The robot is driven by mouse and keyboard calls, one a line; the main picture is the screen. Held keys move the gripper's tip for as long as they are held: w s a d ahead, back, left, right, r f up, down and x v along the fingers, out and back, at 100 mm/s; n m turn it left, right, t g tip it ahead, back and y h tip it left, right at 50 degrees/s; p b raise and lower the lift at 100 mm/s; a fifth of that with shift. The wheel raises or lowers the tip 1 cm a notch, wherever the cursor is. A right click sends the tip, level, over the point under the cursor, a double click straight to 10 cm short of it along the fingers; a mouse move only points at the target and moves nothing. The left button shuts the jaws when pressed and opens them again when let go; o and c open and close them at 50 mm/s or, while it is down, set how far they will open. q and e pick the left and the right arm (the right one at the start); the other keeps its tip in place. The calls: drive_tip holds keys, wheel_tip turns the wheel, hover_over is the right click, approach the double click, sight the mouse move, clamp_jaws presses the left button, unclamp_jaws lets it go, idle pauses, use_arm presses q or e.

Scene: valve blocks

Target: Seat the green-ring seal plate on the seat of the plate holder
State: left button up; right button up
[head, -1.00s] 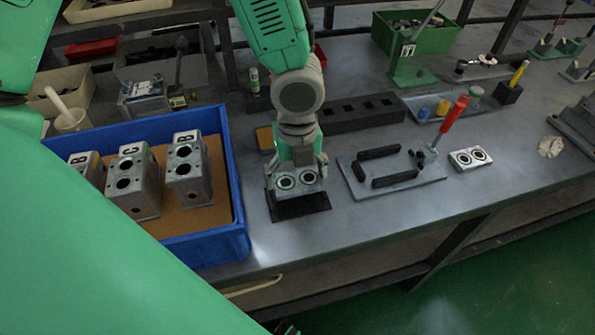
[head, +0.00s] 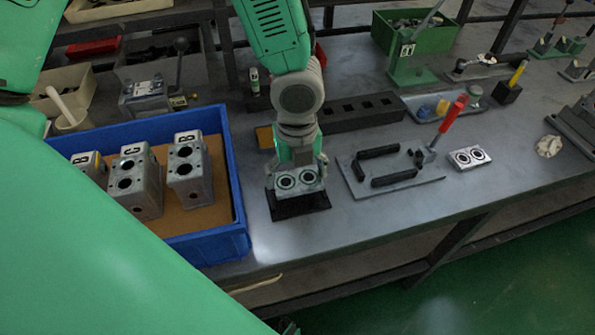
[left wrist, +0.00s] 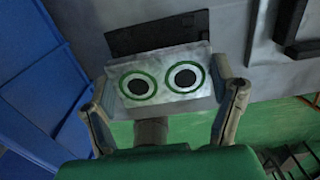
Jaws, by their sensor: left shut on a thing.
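The green-ring seal plate (head: 297,180) is a pale grey block with two dark holes, each in a green ring. It also shows in the left wrist view (left wrist: 163,104). My left gripper (head: 296,168) is shut on it, one finger at each short end. The plate is at a black pad (head: 302,207); I cannot tell whether it touches the pad. The plate holder (head: 410,187) is to the right, a grey base with black rails and a red-handled clamp (head: 452,115). Its middle, between the rails, looks empty. My right gripper is not in view.
A second seal plate (head: 469,158) with dark rings lies right of the holder. A blue crate (head: 236,205) with several lettered grey valve blocks (head: 138,180) stands close on the left. A dark slotted bar (head: 362,112) lies behind. The bench front is clear.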

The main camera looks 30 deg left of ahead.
sight(297, 177)
use_arm(q)
drive_tip(key=shift+f+b, duration=1.2)
drive_tip(key=shift+f, duration=1)
drive_tip(key=o, duration=1.4)
drive_tip(key=shift+o, duration=0.2)
drive_tip(key=shift+r, duration=0.35)
wheel_tip(297, 177, up, 10)
drive_tip(key=shift+w+r, duration=0.1)
drive_tip(key=shift+r, duration=0.5)
